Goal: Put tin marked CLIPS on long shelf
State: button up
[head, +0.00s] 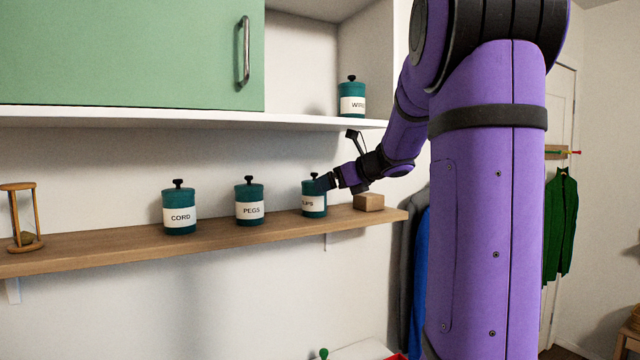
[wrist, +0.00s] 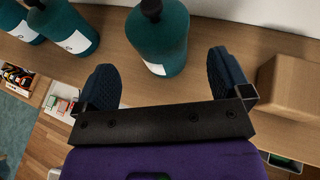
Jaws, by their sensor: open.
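The tin marked CLIPS (head: 314,202) is a teal tin with a black knob and a white label, partly covered by my gripper in the head view. It stands upright on the long wooden shelf (head: 110,245), near its right end. In the wrist view the same tin (wrist: 158,45) stands ahead of my open fingers, roughly centred between them. My gripper (head: 327,183) is open and empty, also seen in the wrist view (wrist: 168,80). The tin marked PEGS (head: 249,203) and the tin marked CORD (head: 179,210) stand to its left on the same shelf.
A small cardboard box (head: 369,202) sits just right of the CLIPS tin, close to my right finger in the wrist view (wrist: 290,88). An hourglass (head: 22,215) stands at the shelf's left. Above are a green cabinet door (head: 130,55) and a WIRE-labelled tin (head: 351,98) in a cubby.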

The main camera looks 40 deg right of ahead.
jog(key=s, duration=0.6)
jog(key=s+a+f+n+g+y, duration=0.1)
jog(key=s+a+f+n+g, duration=0.15)
jog(key=a+n, duration=0.7)
jog(key=s+a+f+n+g+y, duration=0.1)
jog(key=s+a+f+n+g, duration=0.2)
jog(key=a+n, duration=0.7)
jog(key=s+a+f+n+g+h, duration=0.2)
jog(key=s+a+f+n, duration=0.3)
jog(key=s+a+n, duration=0.5)
jog(key=s+n+h, duration=0.1)
jog(key=s+n, duration=0.2)
jog(key=n, duration=0.2)
jog(key=shift+s+a+f+h, duration=0.2)
jog(key=shift+s+a+h, duration=0.1)
jog(key=shift+s+h, duration=0.1)
